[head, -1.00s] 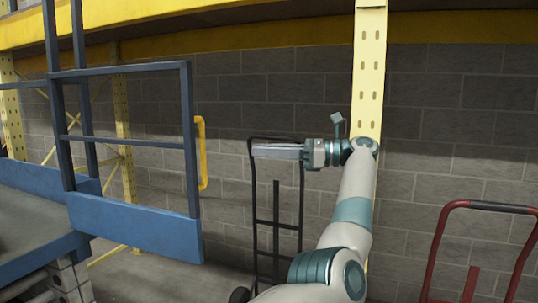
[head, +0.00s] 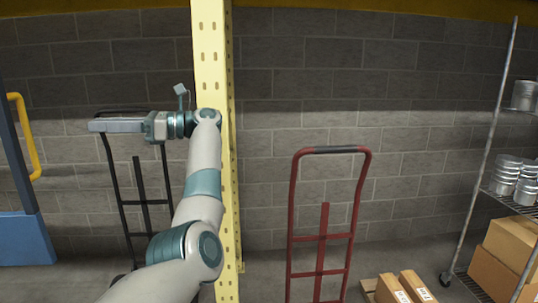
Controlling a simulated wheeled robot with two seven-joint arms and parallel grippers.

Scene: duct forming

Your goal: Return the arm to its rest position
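My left arm (head: 202,185) comes up from the bottom left in the head view and bends to the left at the wrist. My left gripper (head: 108,125) points left, level, at about mid-height in front of the grey block wall. Its fingers are seen side-on as one flat grey bar, so any gap between them is hidden. I see nothing held in it. My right gripper is not in view.
A yellow upright post (head: 211,70) stands behind my arm. A black hand truck (head: 140,190) is behind the gripper, and a red hand truck (head: 322,240) stands right of the post. A blue gate with a yellow handle (head: 24,135) is at the left edge. A wire shelf (head: 487,160) holds cans and boxes at right.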

